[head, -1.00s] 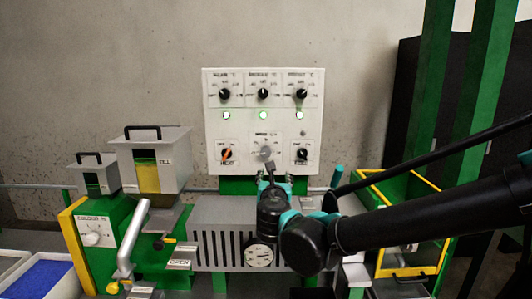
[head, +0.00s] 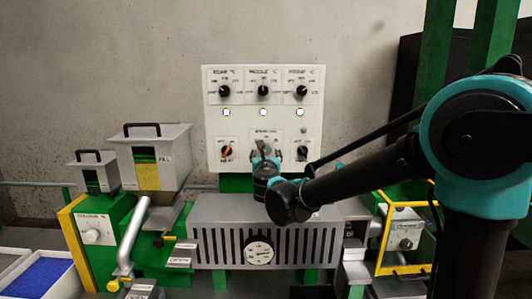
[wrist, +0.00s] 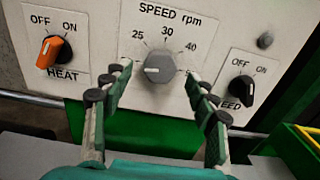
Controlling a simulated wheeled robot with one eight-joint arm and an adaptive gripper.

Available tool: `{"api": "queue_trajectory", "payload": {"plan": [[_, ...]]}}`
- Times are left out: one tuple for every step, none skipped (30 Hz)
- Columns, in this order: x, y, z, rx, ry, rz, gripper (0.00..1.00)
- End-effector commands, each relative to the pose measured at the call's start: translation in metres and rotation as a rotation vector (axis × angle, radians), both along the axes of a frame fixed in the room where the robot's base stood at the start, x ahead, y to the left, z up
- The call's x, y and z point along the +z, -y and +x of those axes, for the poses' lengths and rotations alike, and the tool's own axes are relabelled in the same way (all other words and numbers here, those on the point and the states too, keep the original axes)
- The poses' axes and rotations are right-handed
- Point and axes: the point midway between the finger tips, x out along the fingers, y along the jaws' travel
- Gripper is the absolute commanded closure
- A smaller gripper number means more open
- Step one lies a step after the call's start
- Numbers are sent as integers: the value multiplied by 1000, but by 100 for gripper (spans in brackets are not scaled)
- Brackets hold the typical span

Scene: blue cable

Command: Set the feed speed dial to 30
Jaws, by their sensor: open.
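The speed dial (wrist: 159,66) is a round grey knob on the white control panel (head: 212,118), under the label "SPEED rpm". Marks 25, 30 and 40 stand around it. Its white pointer line points left, below the 25 mark. My gripper (wrist: 158,78) is open, with one finger to the left and one to the right of the dial, and a gap shows on both sides. In the head view my gripper (head: 265,154) is in front of the lower middle of the panel and mostly hides the dial.
The orange HEAT switch (wrist: 54,51) is left of the dial and the black FEED switch (wrist: 240,91) is right of it, near my right finger. Three knobs and lit lamps sit above. A grey slotted housing (head: 215,232) with a gauge (head: 259,253) lies below.

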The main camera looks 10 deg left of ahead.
Motion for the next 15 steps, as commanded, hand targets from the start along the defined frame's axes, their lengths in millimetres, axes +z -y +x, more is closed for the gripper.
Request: {"api": "queue_trajectory", "payload": {"plan": [[0, -1, 8, -2, 0, 0, 42], [0, -3, 11, -2, 0, 0, 42], [0, -4, 16, -1, 0, 0, 42], [0, -5, 19, -1, 0, 0, 42], [0, -5, 21, -1, 0, 0, 42], [0, -6, 24, -1, 0, 0, 42], [0, -6, 26, -1, 0, 0, 42], [0, -7, 27, -1, 0, 0, 42], [0, -7, 28, -1, 0, 0, 42], [0, -7, 29, -1, 0, 0, 42], [0, -7, 29, 0, 0, 0, 42], [0, -8, 29, 0, 0, 0, 42], [0, -8, 29, 0, 0, 0, 42], [0, -8, 29, 0, 0, 0, 42], [0, -8, 29, 0, 0, 0, 42]]}}
